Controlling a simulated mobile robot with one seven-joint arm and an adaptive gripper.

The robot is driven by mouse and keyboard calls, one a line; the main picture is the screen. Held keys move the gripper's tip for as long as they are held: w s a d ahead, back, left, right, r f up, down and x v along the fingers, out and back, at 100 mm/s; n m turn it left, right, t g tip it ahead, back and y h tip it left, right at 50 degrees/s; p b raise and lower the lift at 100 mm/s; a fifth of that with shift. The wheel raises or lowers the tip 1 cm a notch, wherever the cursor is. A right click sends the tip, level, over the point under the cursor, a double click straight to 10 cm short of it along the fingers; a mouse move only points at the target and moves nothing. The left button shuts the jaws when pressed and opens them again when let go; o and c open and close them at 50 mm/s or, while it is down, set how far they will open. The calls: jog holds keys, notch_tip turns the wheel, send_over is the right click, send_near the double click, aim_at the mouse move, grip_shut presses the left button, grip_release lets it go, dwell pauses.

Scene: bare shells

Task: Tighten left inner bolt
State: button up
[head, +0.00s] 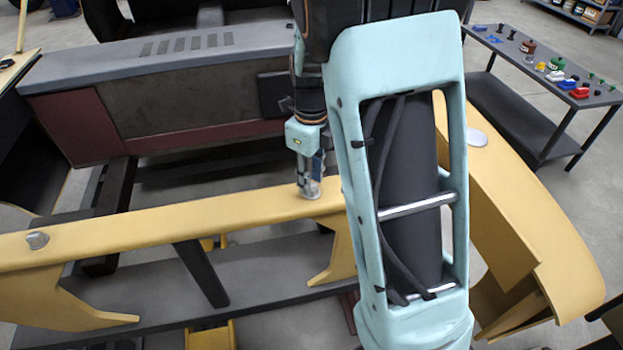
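My gripper (307,183) points down at the yellow beam in the middle of the head view. Its fingertips are at a silver bolt (311,191) on top of the yellow beam (170,220). The fingers are small and partly overlap the bolt, so I cannot tell whether they grip it or only stand at it. Another silver bolt (37,240) sits on the beam's far left end. A round silver head (477,138) lies on the yellow part right of my arm. My arm hides the stretch of beam between the middle bolt and that part.
A grey and dark red shell panel (190,95) stands behind the beam. Dark crossbars and a grey lower rail (260,300) lie below it. A dark table (545,85) with several small coloured parts stands at the upper right. Open floor lies between it and the yellow structure.

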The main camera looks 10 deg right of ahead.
aim_at(312, 186)
jog(key=shift+o, duration=1.4)
jog(key=shift+s+f, duration=0.1)
jog(key=shift+s, duration=0.05)
notch_tip(312, 186, up, 12)
